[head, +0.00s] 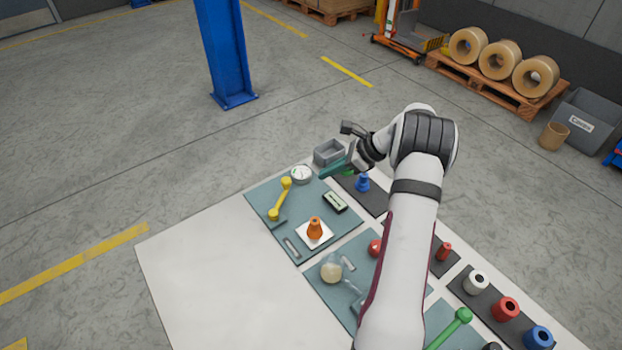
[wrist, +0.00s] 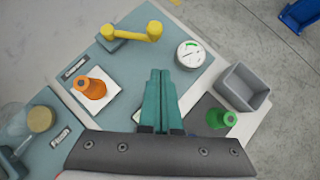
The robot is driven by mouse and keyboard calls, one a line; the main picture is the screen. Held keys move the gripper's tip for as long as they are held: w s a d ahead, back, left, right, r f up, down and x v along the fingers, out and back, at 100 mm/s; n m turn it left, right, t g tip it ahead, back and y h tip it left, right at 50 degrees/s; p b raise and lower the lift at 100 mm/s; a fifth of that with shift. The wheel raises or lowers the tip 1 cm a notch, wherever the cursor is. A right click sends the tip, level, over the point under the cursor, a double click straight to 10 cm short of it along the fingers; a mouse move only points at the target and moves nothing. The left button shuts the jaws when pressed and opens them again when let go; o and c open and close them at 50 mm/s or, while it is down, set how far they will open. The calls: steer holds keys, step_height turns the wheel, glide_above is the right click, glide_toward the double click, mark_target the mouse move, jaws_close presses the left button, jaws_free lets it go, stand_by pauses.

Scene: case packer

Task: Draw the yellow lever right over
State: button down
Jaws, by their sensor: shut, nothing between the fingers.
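The yellow lever (head: 279,200) stands on a blue-grey panel near the board's far left corner. In the wrist view the yellow lever (wrist: 133,33) lies near the top, its rounded knob at the right end and its dark mount at the left. My gripper (head: 323,176) hangs over the panel to the right of the lever, apart from it. In the wrist view my gripper (wrist: 160,73) shows its teal fingers pressed together and empty, pointing toward the gap between lever and gauge.
A round white gauge (wrist: 189,56) sits close to the lever's knob. An orange cone-shaped knob (wrist: 90,88) on a white plate, a grey bin (wrist: 241,86) and a green knob (wrist: 221,119) are around my fingers. The white board's left part (head: 210,275) is bare.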

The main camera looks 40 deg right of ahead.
steer(key=v, duration=0.5)
steer(key=shift+s+d+r, duration=0.1)
steer(key=shift+d+r, duration=0.1)
steer(key=shift+d, duration=0.15)
steer(key=s+a+r+n+g, duration=0.2)
steer(key=a+r+n, duration=0.3)
steer(key=a, duration=0.6)
steer(key=s+a+r+n+g, duration=0.2)
steer(key=a+r+n, duration=0.3)
steer(key=a, duration=0.7)
steer(key=s+a+r+n+g+h, duration=0.2)
steer(key=s+a+n, duration=0.5)
steer(key=s+a, duration=0.45)
steer(key=s+a+f+n+h, duration=0.1)
steer(key=s+f+n, duration=0.2)
steer(key=s, duration=0.8)
steer(key=n, duration=0.2)
steer(key=shift+s+n+g+h, duration=0.2)
steer(key=shift+n+g+h, duration=0.1)
steer(key=shift+n+g, duration=0.1)
